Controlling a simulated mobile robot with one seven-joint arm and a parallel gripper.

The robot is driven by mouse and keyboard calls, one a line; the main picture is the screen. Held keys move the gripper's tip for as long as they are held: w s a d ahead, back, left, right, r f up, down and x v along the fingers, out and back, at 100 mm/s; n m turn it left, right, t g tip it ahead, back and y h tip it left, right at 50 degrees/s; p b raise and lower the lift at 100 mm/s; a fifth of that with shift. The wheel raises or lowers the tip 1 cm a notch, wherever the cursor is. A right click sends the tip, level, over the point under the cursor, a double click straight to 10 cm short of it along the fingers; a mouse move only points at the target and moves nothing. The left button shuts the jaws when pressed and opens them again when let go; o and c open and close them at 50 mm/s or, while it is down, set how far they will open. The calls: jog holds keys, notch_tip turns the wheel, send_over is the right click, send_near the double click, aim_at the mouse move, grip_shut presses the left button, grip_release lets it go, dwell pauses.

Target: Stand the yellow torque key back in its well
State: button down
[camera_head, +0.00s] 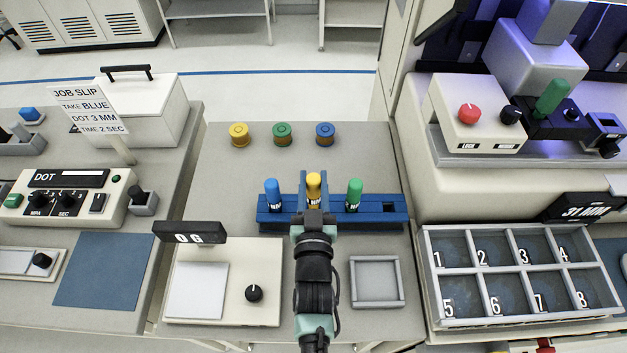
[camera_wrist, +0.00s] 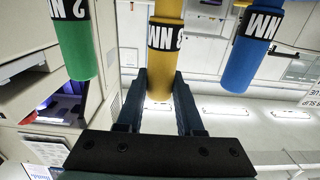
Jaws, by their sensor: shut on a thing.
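The yellow torque key (camera_head: 314,182) is upright between the blue key (camera_head: 272,193) and the green key (camera_head: 354,194), over the blue rack (camera_head: 286,219). Its top looks slightly higher than theirs. My gripper (camera_head: 312,188) is shut on it from the front; a finger shows at its left side. In the wrist view, the yellow key (camera_wrist: 164,45) lies between my two fingers (camera_wrist: 160,85), with the green key (camera_wrist: 75,45) at left and the blue key (camera_wrist: 252,50) at right. The key's lower end is hidden, so I cannot tell whether it is seated.
Yellow, green and blue round pots (camera_head: 282,133) stand behind the rack. A scale (camera_head: 265,270) and a grey square tray (camera_head: 376,279) are in front, either side of my arm. A numbered bin tray (camera_head: 430,285) is at right. A green handle (camera_head: 552,97) stands on the machine.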

jog(key=shift+f+b, duration=0.55)
jog(key=shift+f, duration=0.1)
jog(key=shift+c, duration=2.3)
grip_release()
jog(key=shift+f, duration=0.1)
jog(key=s, duration=1.3)
jog(key=shift+b, duration=0.45)
